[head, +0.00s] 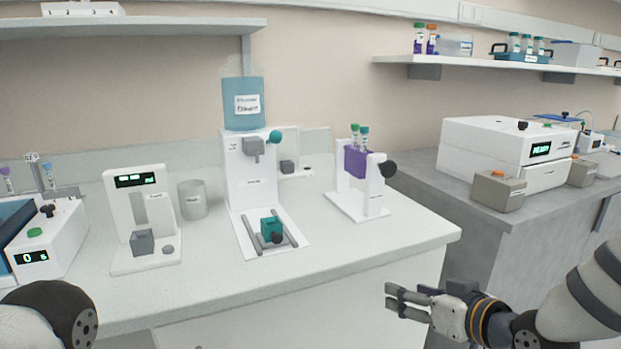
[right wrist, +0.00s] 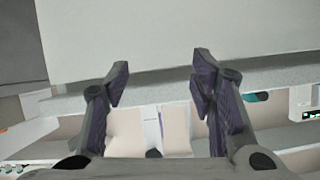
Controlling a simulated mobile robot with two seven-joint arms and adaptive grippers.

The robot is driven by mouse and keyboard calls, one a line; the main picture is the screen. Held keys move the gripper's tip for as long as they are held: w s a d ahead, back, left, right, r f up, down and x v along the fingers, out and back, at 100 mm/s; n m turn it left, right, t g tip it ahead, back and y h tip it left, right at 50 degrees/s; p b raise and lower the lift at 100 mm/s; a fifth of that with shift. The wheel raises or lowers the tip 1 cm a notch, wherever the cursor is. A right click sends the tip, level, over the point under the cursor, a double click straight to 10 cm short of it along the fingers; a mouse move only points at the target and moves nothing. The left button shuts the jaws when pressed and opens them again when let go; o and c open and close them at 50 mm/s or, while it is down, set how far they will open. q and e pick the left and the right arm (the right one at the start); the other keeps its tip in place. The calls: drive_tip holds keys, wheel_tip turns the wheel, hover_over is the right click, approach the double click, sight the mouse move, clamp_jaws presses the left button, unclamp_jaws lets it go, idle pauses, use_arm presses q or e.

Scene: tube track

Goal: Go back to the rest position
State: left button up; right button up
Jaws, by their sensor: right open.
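My right gripper (head: 394,302) is open and empty at the lower right of the head view, in front of the bench's front edge and below its top. In the right wrist view its two fingers (right wrist: 160,82) stand apart with nothing between them. My left arm shows only as a dark joint at the lower left of the head view; its gripper is out of frame.
The white bench (head: 340,265) carries a dispenser with a blue tank (head: 243,105), a teal block (head: 271,229), a tube stand with a purple holder (head: 357,163), a small display device (head: 139,213) and a grey cup (head: 193,199). A grey counter (head: 423,179) stands right.

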drive_tip(key=s+a+f+m+g+h, duration=0.15)
drive_tip(key=s+f+g, duration=0.55)
drive_tip(key=s+f, duration=1.2)
drive_tip(key=s+d+f+g+h, duration=0.1)
drive_tip(key=s+f+g, duration=0.1)
drive_tip(key=s, duration=1)
drive_tip(key=s+d+f+m+g+h, duration=0.1)
drive_tip(key=s+g, duration=0.4)
drive_tip(key=s, duration=0.8)
wheel_tip(320, 180, down, 2)
drive_tip(key=shift+s+d+f+g+h, duration=0.1)
drive_tip(key=shift+s+d+g+h, duration=0.2)
drive_tip(key=shift+d+h, duration=0.35)
drive_tip(key=shift+w, duration=0.1)
